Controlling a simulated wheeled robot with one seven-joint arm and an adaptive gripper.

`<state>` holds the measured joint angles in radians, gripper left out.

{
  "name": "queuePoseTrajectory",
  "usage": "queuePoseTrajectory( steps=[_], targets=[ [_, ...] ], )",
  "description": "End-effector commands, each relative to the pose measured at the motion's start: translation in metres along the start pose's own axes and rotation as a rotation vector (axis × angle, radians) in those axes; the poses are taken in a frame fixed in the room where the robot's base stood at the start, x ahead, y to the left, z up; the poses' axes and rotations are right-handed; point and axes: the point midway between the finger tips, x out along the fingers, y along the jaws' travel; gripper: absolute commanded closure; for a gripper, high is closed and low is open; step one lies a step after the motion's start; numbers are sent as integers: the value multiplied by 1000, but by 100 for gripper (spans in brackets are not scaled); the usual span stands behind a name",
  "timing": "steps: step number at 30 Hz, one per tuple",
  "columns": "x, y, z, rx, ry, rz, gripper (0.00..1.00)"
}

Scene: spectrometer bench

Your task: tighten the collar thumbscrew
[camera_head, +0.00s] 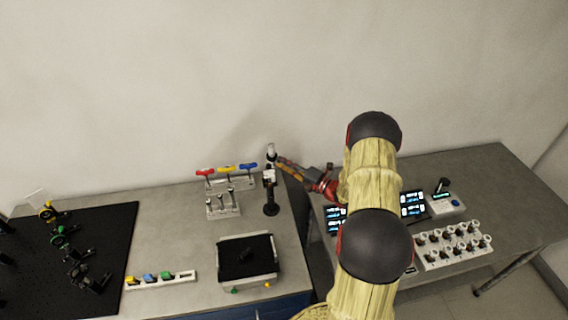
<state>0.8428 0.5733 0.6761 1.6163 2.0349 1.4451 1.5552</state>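A black post assembly (271,197) with a silver-white upper part stands upright near the back right of the left bench. The collar thumbscrew is too small to make out on it. My gripper (279,163) reaches in from the right, with its tip at the upper part of the post. I cannot tell whether it touches the post or the thumbscrew. The fingers are too small and partly overlapped to show whether they are open or shut.
A rack of red, yellow and blue T-handled drivers (228,180) stands just left of the post. A black-topped tray (247,259) lies in front. A black breadboard (105,240) with mounts is at left. Screens (412,204) and a knob panel (453,244) occupy the right bench.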

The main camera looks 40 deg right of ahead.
Motion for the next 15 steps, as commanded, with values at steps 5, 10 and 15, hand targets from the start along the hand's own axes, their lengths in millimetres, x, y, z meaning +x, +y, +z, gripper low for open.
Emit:
queuePoseTrajectory(
  steps=[5,10,15],
  targets=[
    [0,-1,1,0,-2,-1,78],
    [0,0,0,0,-1,-1,69],
    [0,0,0,0,0,-1,69]
  ],
)
